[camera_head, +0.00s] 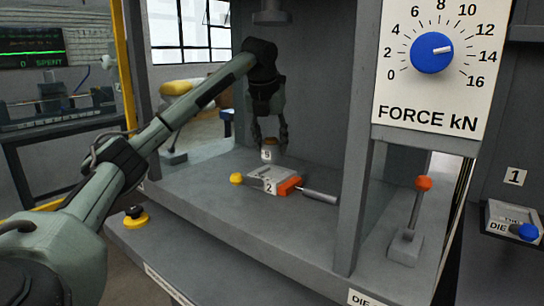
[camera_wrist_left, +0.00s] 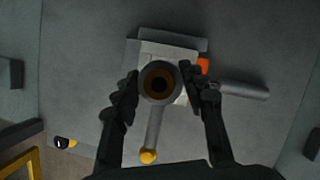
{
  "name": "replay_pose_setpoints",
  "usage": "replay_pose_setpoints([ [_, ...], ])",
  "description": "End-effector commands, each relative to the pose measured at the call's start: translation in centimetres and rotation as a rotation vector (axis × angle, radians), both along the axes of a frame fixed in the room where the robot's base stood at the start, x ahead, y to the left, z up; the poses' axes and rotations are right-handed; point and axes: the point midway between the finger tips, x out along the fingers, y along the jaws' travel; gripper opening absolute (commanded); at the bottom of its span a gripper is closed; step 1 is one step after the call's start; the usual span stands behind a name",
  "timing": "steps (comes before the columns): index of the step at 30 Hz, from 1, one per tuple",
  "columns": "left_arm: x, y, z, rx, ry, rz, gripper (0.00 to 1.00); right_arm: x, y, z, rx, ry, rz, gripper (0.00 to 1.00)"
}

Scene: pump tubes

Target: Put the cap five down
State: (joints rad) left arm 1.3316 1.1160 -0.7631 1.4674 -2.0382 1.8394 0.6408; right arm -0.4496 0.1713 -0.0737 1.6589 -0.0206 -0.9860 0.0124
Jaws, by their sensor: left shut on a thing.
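My left gripper (camera_head: 269,140) is shut on cap five (camera_head: 267,154), a small pale grey cup with a dark number on its side and an orange-brown inside. In the left wrist view, cap five (camera_wrist_left: 160,68) sits between the two dark fingers (camera_wrist_left: 161,90), its round opening facing the camera. The cap is over the grey die block (camera_head: 262,174) labelled 2, on the press bed. I cannot tell whether its underside touches the block. My right gripper is not in view.
The block has a yellow-knobbed lever (camera_head: 237,178), an orange part (camera_head: 289,186) and a grey bar (camera_head: 320,196). A ram (camera_head: 271,12) hangs above. A frame post (camera_head: 354,200) and an orange-topped lever (camera_head: 423,184) stand right. The bed's front (camera_head: 250,220) is clear.

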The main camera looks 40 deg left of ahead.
Motion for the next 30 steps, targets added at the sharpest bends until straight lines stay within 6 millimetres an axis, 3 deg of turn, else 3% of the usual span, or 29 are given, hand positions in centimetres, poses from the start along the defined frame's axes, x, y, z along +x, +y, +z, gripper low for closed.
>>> replay_pose_setpoints([
  [5,0.6,0.1,-0.8,0.001,0.0,0.0,0.04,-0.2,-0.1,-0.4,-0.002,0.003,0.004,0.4],
  [12,0.5,0.2,-4.1,0.001,0.002,0.001,0.04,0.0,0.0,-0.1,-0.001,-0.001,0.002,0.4],
  [24,0.5,0.1,-4.6,0.0,-0.001,0.0,0.04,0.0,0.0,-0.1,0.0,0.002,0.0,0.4],
  [25,0.5,0.1,-4.7,0.0,0.0,0.0,0.43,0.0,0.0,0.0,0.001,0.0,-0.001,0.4],
  [30,0.5,0.1,-4.6,0.0,0.0,0.0,0.63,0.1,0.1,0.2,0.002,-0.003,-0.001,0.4],
])
